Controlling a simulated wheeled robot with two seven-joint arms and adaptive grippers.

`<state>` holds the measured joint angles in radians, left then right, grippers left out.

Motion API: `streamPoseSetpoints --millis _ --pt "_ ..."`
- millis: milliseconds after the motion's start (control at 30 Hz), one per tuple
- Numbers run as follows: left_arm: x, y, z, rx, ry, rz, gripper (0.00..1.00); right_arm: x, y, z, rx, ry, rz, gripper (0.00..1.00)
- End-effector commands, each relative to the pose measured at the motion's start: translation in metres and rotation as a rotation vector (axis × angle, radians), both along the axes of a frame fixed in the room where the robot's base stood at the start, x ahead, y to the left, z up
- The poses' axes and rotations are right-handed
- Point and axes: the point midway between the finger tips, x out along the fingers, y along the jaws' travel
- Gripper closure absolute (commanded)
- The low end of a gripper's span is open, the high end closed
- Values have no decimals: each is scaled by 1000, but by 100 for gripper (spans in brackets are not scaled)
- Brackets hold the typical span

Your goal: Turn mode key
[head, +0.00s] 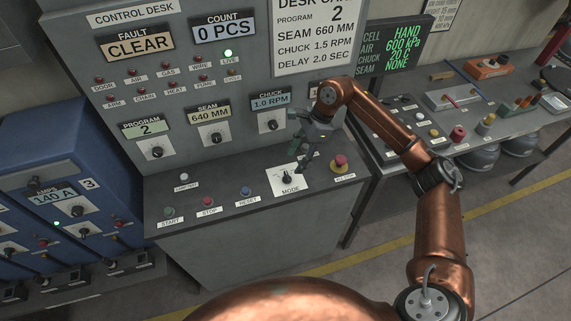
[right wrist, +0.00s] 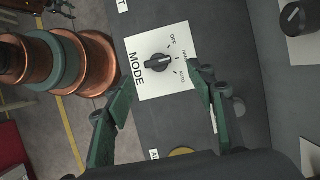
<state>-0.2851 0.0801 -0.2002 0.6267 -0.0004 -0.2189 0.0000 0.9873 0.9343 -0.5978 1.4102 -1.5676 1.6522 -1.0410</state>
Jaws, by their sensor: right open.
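The mode key (head: 287,178) is a black knob on a white plate marked MODE, on the sloping top of the control desk. In the right wrist view the knob (right wrist: 157,63) shows whole, with OFF, HAND and AUTO printed around it. Its pointer seems to face HAND, but the mark is small. My right gripper (head: 303,158) is over the plate, just above the key in the head view. In the right wrist view its green fingers (right wrist: 161,78) are spread apart, with the knob beyond them and nothing held.
A red emergency-style button (head: 340,161) on a yellow base sits right of the mode plate. Start (head: 169,212), stop (head: 208,202) and reset (head: 246,191) buttons lie to the left. The upright panel rises behind. A cell display (head: 400,47) reads HAND.

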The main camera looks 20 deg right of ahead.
Motion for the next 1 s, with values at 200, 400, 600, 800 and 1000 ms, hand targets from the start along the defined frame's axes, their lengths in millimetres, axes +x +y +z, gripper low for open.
streamPoseSetpoints --millis 200,400,600,800,1000 --pt "-24 1 1 1 28 7 60 -2 10 -29 1 4 -4 49" --pt "-37 1 1 2 45 10 60 -3 21 -55 3 3 -3 49" --pt "-21 1 2 1 26 6 60 -2 27 -68 2 1 -3 49" --pt "-5 0 2 -1 4 2 60 -2 28 -69 2 1 -1 49" --pt "-9 0 2 0 10 3 60 -2 28 -68 2 1 -1 59"
